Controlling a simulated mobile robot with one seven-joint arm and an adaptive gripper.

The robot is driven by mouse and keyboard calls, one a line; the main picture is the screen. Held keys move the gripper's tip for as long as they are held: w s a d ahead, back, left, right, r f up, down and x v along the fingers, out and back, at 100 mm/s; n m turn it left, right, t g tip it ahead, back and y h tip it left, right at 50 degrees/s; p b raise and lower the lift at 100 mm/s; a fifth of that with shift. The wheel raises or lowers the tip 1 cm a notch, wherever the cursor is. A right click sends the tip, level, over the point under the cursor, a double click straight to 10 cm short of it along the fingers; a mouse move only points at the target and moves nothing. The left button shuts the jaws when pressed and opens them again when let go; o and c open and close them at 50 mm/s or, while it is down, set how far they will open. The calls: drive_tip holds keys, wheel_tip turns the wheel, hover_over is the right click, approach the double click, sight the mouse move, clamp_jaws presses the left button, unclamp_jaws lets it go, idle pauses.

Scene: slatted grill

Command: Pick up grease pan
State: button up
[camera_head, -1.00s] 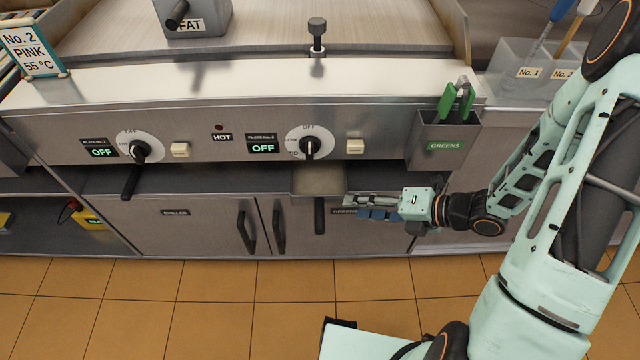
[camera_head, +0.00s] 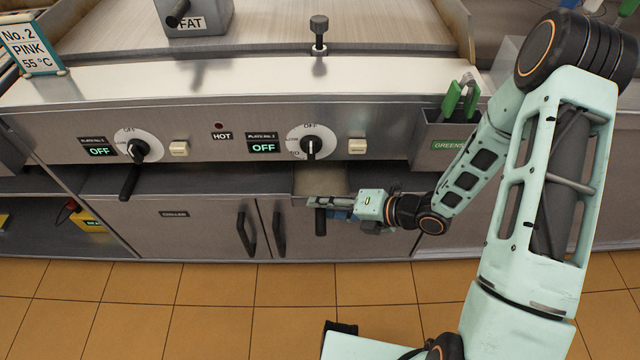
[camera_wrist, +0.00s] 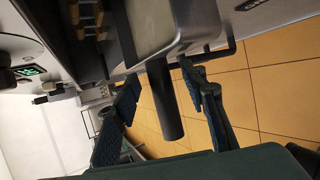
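The grease pan (camera_head: 321,178) is a metal tray under the right side of the grill front, with a dark bar handle (camera_head: 320,222) pointing out and down. My gripper (camera_head: 313,204) is at this handle, coming from the right. In the wrist view the pan (camera_wrist: 200,22) is at the top, and its dark handle (camera_wrist: 166,105) runs between the two blue-padded fingers. My gripper (camera_wrist: 163,82) is open, with visible gaps on both sides of the handle. The fingers partly cover the handle in the head view.
Chiller doors with dark handles (camera_head: 246,233) are below. A second dark handle (camera_head: 129,182) projects under the left knob. Control knobs (camera_head: 311,146) line the panel above. The tiled floor in front is clear.

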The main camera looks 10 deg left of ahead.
clamp_jaws()
drive_tip(key=shift+r, duration=0.25)
idle(0.5)
